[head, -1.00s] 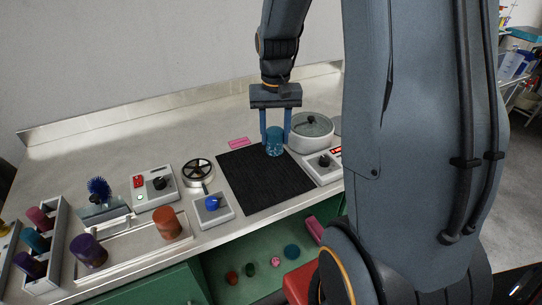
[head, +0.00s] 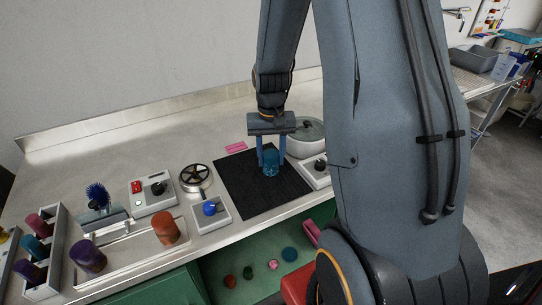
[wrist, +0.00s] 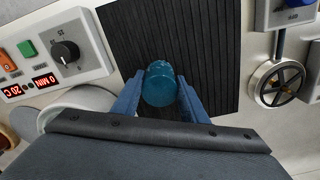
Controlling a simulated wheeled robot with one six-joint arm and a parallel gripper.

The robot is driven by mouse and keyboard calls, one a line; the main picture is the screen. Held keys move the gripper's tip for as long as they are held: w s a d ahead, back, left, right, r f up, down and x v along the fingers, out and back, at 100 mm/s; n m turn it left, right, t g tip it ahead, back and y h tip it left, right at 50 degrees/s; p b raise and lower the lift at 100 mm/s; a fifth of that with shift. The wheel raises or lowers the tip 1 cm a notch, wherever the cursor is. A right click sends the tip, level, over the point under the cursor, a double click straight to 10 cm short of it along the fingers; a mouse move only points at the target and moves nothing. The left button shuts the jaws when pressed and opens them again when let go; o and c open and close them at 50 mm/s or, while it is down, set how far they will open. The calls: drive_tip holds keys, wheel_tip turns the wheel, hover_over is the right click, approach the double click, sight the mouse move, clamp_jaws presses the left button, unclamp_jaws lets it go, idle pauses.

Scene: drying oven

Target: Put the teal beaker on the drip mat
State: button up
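The teal beaker (head: 271,163) is upright between the two blue fingers of my gripper (head: 272,160) in the head view. In the wrist view, the fingers of my gripper (wrist: 160,92) press against both sides of the beaker (wrist: 160,84), so it is shut on it. The drip mat (head: 250,190) is a black ribbed square on the counter, also seen in the wrist view (wrist: 215,50). The beaker is over the mat, right of its middle in the head view. Whether its base touches the mat cannot be told.
A lidded pot (head: 308,138) and a control box (head: 314,172) stand right of the mat. A blue-knobbed box (head: 211,212) and a round black-and-silver wheel (head: 196,177) are on its left. A pink block (head: 236,148) lies behind it. The mat's front part is clear.

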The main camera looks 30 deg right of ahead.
sight(271, 154)
drive_tip(key=o, duration=0.4)
wheel_tip(271, 154, up, 12)
drive_tip(key=b, duration=0.3)
drive_tip(key=s+a+f+n, duration=0.2)
drive_tip(key=s+a+f, duration=0.1)
drive_tip(key=s+a, duration=0.2)
drive_tip(key=s+a+f+n+t, duration=0.1)
drive_tip(key=s+a+f+n, duration=0.1)
drive_tip(key=s+a, duration=0.3)
drive_tip(key=shift+s+a+f, duration=0.35)
drive_tip(key=shift+s+f, duration=0.4)
drive_tip(key=shift+s, duration=0.45)
